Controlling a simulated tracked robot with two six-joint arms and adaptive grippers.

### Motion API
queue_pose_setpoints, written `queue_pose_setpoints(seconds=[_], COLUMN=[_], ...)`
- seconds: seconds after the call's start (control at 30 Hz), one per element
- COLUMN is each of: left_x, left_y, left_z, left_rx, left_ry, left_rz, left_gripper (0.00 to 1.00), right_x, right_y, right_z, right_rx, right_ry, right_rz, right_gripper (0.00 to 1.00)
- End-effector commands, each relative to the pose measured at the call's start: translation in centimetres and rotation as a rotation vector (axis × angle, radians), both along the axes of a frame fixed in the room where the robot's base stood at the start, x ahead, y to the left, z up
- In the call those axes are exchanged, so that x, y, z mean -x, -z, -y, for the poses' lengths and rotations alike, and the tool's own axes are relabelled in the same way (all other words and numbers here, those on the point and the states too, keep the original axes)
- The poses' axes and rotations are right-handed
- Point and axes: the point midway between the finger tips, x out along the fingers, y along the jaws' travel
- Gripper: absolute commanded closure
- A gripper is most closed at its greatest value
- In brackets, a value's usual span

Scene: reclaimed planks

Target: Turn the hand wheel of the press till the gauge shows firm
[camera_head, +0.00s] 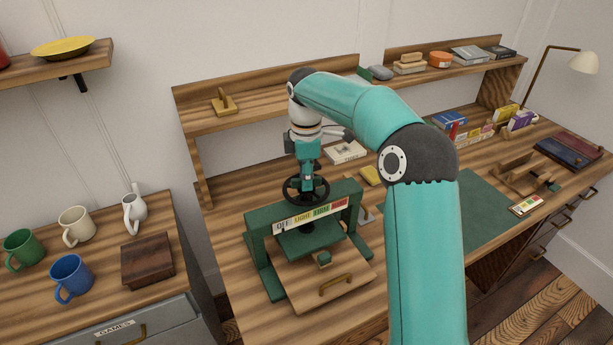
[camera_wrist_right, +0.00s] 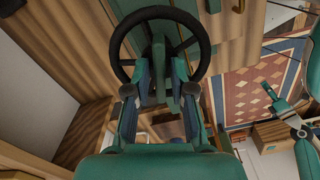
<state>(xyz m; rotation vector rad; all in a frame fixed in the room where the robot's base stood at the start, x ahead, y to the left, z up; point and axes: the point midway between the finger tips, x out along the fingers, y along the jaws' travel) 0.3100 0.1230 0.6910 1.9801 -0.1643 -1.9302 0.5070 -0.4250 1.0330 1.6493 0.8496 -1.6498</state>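The green press (camera_head: 257,245) stands on the wooden bench, with a dark hand wheel (camera_head: 291,195) on top. The wheel also shows in the right wrist view (camera_wrist_right: 121,41). The gauge strip (camera_head: 312,213) on its front beam has coloured fields, among them OFF, LIGHT and FIRM; I cannot make out a pointer. My right gripper (camera_head: 307,186) points down at the wheel's middle. In the wrist view its fingers (camera_wrist_right: 165,62) close in on the wheel's centre and appear shut on it. My left gripper (camera_wrist_right: 269,90) seems to show small at the right wrist view's edge; its fingers are unclear.
A wooden board with a handle (camera_head: 335,286) lies at the press's front. A green mat (camera_head: 482,208) lies right of my right arm. A shelf (camera_head: 240,119) runs behind the press. A lower cabinet at the left carries several mugs and a dark wooden box (camera_head: 148,260).

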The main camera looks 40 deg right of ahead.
Motion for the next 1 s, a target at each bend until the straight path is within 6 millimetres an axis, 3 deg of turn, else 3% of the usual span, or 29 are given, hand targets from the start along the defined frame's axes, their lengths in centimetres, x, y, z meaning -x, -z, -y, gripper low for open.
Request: queue_pose_setpoints(seconds=[0.03, 0.1, 0.57, 1.0], left_x=[0.0, 0.0, 0.0, 0.0], left_y=[0.0, 0.0, -0.3, -1.8], left_z=[0.0, 0.0, 0.0, 0.0], left_rx=[0.000, 0.000, 0.000, 0.000], left_ry=[0.000, 0.000, 0.000, 0.000], left_rz=[0.000, 0.000, 0.000, 0.000], left_gripper=[0.60, 0.60, 0.60, 0.60], right_x=[0.0, 0.0, 0.0, 0.0], right_y=[0.0, 0.0, -0.1, -0.2], right_z=[0.0, 0.0, 0.1, 0.1], right_rx=[0.000, 0.000, 0.000, 0.002], right_ry=[0.000, 0.000, 0.040, 0.330], right_rz=[0.000, 0.000, 0.000, 0.000], right_gripper=[0.90, 1.00, 1.00, 1.00])
